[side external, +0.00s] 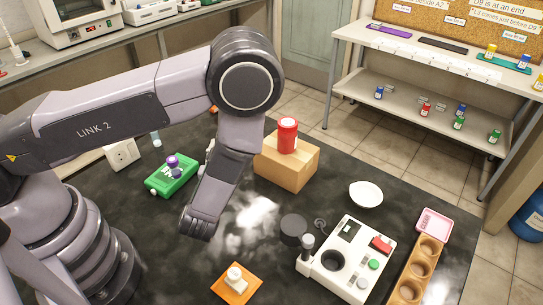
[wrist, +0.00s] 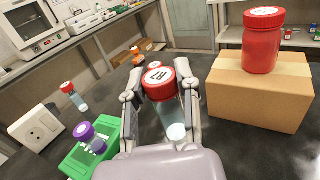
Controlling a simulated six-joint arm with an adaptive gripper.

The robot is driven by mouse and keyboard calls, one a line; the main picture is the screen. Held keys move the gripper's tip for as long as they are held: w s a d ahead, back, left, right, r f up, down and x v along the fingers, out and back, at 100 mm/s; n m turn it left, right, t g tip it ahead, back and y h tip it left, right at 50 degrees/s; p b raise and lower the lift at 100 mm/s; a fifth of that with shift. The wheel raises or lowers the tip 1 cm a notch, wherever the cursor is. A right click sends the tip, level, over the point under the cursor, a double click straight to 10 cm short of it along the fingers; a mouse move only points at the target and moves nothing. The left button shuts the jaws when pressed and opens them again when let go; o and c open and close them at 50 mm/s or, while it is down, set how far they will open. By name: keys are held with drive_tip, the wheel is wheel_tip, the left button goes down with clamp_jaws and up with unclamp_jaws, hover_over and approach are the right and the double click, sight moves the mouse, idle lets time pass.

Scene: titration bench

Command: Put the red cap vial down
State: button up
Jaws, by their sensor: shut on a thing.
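The red cap vial (wrist: 166,95) is clear, with a marked red lid and pale contents at the bottom. In the wrist view it stands between the two fingers of my gripper (wrist: 160,92), which are shut on it. It looks roughly upright, over the dark bench; I cannot tell whether its base touches the top. In the side view my arm hides the vial and most of the gripper. A purple-capped vial (wrist: 92,140) sits in a green rack (wrist: 78,165).
A cardboard box (side external: 286,162) carrying a red jar (side external: 287,136) stands close to the right of my gripper. A white socket box (wrist: 37,128) is at the left. A white instrument (side external: 346,260), a white dish (side external: 366,194) and an orange pad (side external: 236,291) lie nearer the front.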

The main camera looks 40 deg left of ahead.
drive_tip(key=w+d+r+m+t+h, duration=0.1)
drive_tip(key=w+d+r+m+h, duration=0.2)
drive_tip(key=d, duration=0.7)
drive_tip(key=w+d+r+m+t+h, duration=0.25)
drive_tip(key=w+d+h, duration=0.2)
drive_tip(key=d, duration=0.55)
drive_tip(key=shift+n+g+y, duration=0.25)
drive_tip(key=shift+n+g, duration=0.1)
drive_tip(key=shift+w+d+f, duration=1.35)
drive_tip(key=shift+w+f, duration=0.75)
drive_tip(key=shift+w+d+f, duration=1.3)
drive_tip(key=shift+w+f, duration=0.75)
drive_tip(key=shift+w+d+f, duration=1.35)
drive_tip(key=shift+w+f, duration=0.75)
drive_tip(key=o, duration=1)
drive_tip(key=shift+f, duration=0.1)
